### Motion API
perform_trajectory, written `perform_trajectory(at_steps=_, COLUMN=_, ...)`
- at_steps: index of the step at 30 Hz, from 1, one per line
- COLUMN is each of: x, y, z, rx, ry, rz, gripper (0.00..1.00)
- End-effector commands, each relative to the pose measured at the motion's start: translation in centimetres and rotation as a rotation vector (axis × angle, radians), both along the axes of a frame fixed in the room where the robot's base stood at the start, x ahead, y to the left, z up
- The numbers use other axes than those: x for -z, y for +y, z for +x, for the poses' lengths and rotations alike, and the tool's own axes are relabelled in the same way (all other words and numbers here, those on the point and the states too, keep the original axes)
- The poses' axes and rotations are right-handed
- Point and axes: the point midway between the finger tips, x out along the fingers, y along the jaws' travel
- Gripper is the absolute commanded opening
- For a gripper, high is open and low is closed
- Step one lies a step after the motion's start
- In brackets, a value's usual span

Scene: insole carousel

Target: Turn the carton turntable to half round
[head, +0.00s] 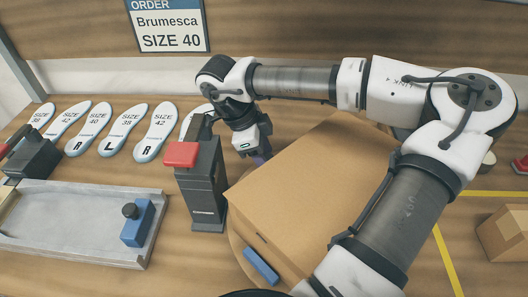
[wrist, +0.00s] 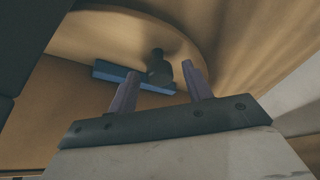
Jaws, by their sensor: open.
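The brown carton (head: 305,195) sits on the round wooden turntable (head: 237,248), which shows only as a rim at the carton's left. A blue bar (head: 261,267) is at the turntable's front edge. My gripper (head: 262,157) is low behind the carton's far left corner, partly hidden. In the wrist view my gripper (wrist: 160,75) is open, with its two fingers apart. A dark knob (wrist: 158,68) on a blue bar (wrist: 105,71) by the turntable's curved rim (wrist: 100,45) appears between the fingertips. I cannot tell whether they touch it.
A dark post with a red top (head: 182,155) stands close left of the carton. A grey tray (head: 70,222) with a blue knobbed block (head: 138,222) lies at left. Several insoles (head: 113,130) lie behind. An order sign (head: 168,25) hangs above; a smaller box (head: 505,232) is at right.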

Motion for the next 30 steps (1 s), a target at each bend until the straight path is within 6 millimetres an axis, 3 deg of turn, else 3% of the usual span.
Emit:
perform_trajectory(at_steps=5, x=-1.3, y=0.6, z=0.2, rx=0.000, ry=-0.003, rz=0.000, gripper=0.50)
perform_trajectory(at_steps=15, x=-8.2, y=3.5, z=0.4, rx=-0.001, ry=-0.004, rz=0.000, gripper=0.50)
perform_trajectory(at_steps=21, x=-11.4, y=4.8, z=0.6, rx=0.000, ry=-0.003, rz=0.000, gripper=0.50)
perform_trajectory(at_steps=30, x=-12.8, y=5.3, z=0.6, rx=0.000, ry=-0.001, rz=0.000, gripper=0.50)
